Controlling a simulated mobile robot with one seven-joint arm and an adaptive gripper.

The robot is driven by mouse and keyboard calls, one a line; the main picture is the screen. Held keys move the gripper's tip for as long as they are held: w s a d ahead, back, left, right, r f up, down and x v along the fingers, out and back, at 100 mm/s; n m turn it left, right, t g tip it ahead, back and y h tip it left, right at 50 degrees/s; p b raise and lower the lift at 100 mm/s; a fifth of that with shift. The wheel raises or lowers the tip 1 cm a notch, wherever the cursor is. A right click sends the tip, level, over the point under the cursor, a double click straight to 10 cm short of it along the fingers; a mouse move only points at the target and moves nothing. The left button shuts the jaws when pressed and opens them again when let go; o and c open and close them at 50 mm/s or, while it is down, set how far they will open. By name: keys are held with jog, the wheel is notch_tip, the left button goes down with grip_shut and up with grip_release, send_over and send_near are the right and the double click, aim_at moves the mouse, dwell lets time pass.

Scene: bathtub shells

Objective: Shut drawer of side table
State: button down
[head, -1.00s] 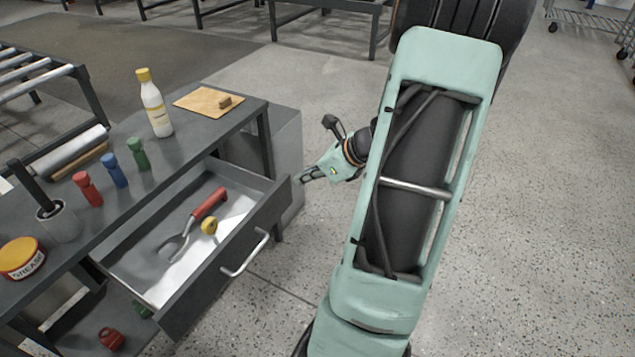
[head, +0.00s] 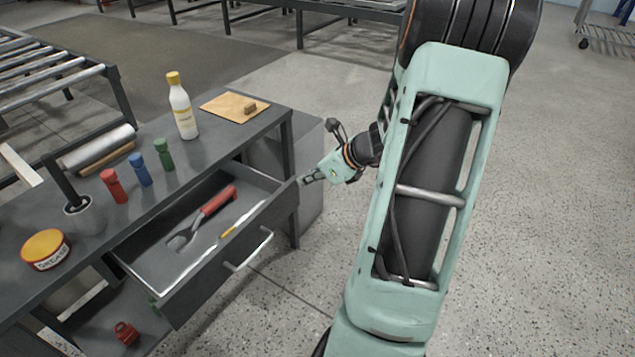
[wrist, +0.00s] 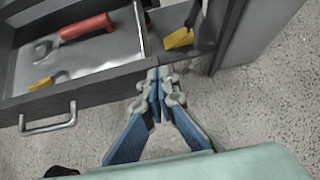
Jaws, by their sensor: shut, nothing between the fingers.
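The side table (head: 228,147) is dark grey with a drawer standing partly open. The drawer front (head: 205,283) has a silver bar handle (head: 248,251); the handle also shows in the wrist view (wrist: 48,124). Inside lie a red-handled tool (head: 217,201) and a yellow item (head: 240,217), partly hidden by the front. My gripper (head: 304,180) is shut and empty, at the right end of the drawer front. In the wrist view its fingertips (wrist: 158,76) meet the drawer front's outer face, well right of the handle; I cannot tell if they touch.
A grey cabinet (head: 310,165) stands behind the table's right end. The floor to the right is clear.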

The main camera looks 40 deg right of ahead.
jog(key=w+a+p, duration=0.2)
jog(key=w+a, duration=0.3)
jog(key=w, duration=0.9)
jog(key=shift+p, duration=0.35)
